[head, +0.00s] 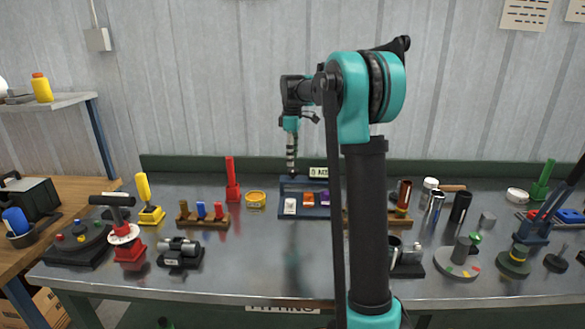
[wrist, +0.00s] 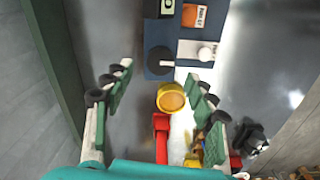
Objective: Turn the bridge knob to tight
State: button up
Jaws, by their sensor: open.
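My gripper (head: 291,172) hangs from my arm above the back of the bench, near the blue rack (head: 289,187). In the wrist view its two green fingers (wrist: 163,85) are spread wide with nothing between the pads. A yellow round tin (wrist: 171,98) and a red upright tool (wrist: 160,145) show beyond them. I cannot tell for certain which thing is the bridge knob. Knob-like things are a red stand with a white dial and black T-handle (head: 124,236), and a grey disc with a raised grey cylinder (head: 458,258). Part of the bench is hidden behind my arm.
A black fixture with a grey cylinder (head: 180,251) stands at the front left. A wooden rack of coloured pegs (head: 201,219) is behind it. Metal cups (head: 436,204) and other tools crowd the right side. The bench's front middle (head: 270,275) is clear.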

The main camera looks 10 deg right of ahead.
aim_at(293, 170)
jog(key=shift+f, duration=2.3)
jog(key=c, duration=1.1)
